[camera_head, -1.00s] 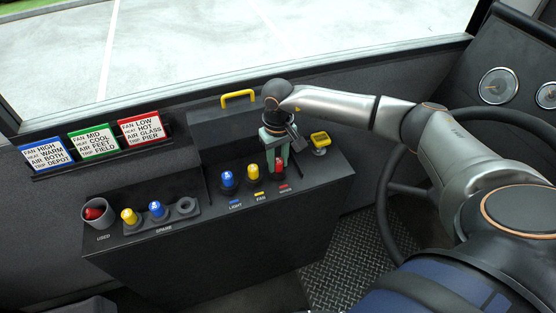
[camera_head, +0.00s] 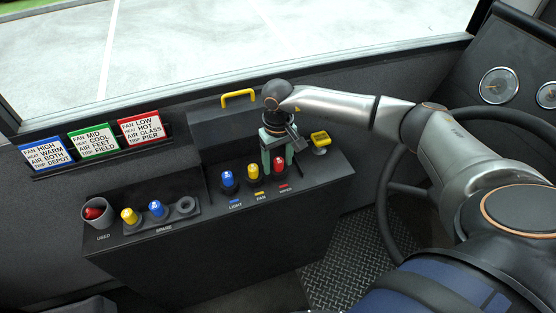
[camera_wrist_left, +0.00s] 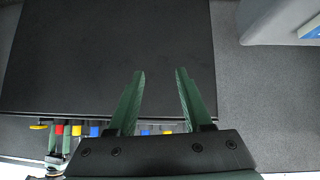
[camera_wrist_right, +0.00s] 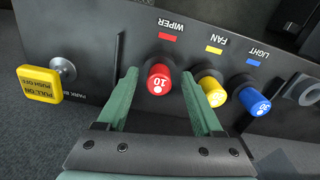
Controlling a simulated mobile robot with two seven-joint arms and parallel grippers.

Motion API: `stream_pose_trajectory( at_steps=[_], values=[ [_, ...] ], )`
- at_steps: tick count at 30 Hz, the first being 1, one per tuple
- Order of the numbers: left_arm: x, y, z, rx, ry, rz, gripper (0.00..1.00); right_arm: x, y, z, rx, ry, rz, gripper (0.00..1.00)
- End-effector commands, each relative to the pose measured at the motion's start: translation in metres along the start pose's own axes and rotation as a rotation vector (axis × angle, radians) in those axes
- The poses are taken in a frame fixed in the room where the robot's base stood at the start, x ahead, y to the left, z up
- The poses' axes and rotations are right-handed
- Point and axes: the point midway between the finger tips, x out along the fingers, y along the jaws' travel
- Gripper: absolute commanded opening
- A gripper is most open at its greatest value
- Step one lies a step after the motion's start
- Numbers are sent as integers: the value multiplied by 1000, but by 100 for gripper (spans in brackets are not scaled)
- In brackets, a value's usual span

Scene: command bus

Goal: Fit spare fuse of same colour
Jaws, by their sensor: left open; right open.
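A red fuse (camera_head: 279,163) stands upright in the socket by the red WIPER mark. It also shows in the right wrist view (camera_wrist_right: 159,80), marked 10. My right gripper (camera_head: 276,158) is open, with a finger on either side of this fuse. A yellow fuse (camera_head: 253,171) stands at FAN and a blue fuse (camera_head: 228,180) at LIGHT. The SPARE holder (camera_head: 168,222) carries a yellow fuse (camera_head: 130,216) and a blue fuse (camera_head: 156,209); its right ring (camera_head: 185,206) is empty. Another red fuse (camera_head: 93,213) lies in the USED cup (camera_head: 106,210). My left gripper (camera_wrist_left: 160,75) is open and empty.
A yellow park brake knob (camera_head: 320,139) stands right of the fuses. A yellow handle (camera_head: 238,96) is behind them. Blue, green and red cards (camera_head: 92,142) stand at the back left. The steering wheel (camera_head: 388,205) is at right.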

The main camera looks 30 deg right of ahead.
Motion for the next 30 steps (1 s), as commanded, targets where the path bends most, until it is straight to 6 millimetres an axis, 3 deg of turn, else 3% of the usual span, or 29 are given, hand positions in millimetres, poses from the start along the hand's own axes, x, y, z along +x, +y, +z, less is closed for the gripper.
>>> stream_pose_trajectory(
  at_steps=[2,3,12,18,24,30],
  values=[
    [-2,4,-4,3,-6,9,50,0,0,0,0,1,0,68],
    [-6,8,-16,10,6,21,50,-2,0,-1,1,2,0,68],
    [-7,8,-17,8,3,19,50,-74,0,-2,0,6,-1,68],
    [-8,8,-18,7,2,19,50,-109,0,-1,0,3,0,68],
    [-8,8,-18,7,2,20,50,-124,0,0,0,1,-1,68],
    [-8,9,-18,7,2,20,50,-125,0,0,0,0,-1,68]
  ],
)
